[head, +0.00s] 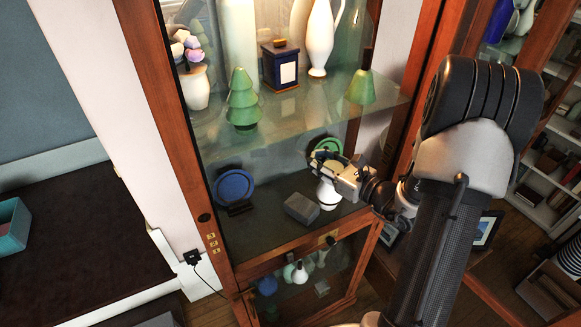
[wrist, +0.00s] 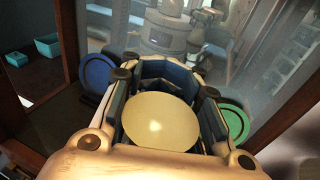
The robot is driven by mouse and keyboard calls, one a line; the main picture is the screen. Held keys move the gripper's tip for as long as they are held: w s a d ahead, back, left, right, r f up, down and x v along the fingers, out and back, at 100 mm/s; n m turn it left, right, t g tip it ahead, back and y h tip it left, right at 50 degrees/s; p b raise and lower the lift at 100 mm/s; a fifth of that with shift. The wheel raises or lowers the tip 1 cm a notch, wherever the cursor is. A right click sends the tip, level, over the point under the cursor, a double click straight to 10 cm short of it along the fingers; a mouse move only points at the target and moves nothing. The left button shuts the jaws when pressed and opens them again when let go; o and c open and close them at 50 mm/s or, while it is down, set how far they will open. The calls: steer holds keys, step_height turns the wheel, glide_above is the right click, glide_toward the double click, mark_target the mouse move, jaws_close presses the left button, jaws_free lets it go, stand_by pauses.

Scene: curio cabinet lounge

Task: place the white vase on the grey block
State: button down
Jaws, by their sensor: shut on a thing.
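The white vase (head: 328,195) shows in the head view below my gripper (head: 324,165), to the right of the grey block. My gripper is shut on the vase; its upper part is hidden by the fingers. In the wrist view, a pale round surface of the vase (wrist: 160,122) fills the space between the fingers of my gripper (wrist: 165,95). The grey block (head: 301,208) lies on the dark cabinet floor, with nothing on it. I cannot tell whether the vase touches the cabinet floor.
A blue plate (head: 234,186) stands at left and a green plate (head: 327,147) behind my gripper. A glass shelf (head: 300,118) above holds a green tree figure (head: 243,100), a green cone (head: 361,87) and a lantern-like box (head: 281,66). Wooden cabinet posts (head: 172,110) frame the opening.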

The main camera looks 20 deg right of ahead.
steer(key=a+r+x, duration=0.1)
steer(key=x, duration=0.7)
step_height(320, 180, down, 7)
steer(key=b, duration=0.1)
steer(key=shift+w+b, duration=0.35)
steer(key=shift+w, duration=0.15)
steer(key=shift+a+f, duration=0.1)
steer(key=shift+f, duration=0.05)
steer(key=shift+f, duration=0.15)
steer(key=c, duration=1.2)
jaws_free()
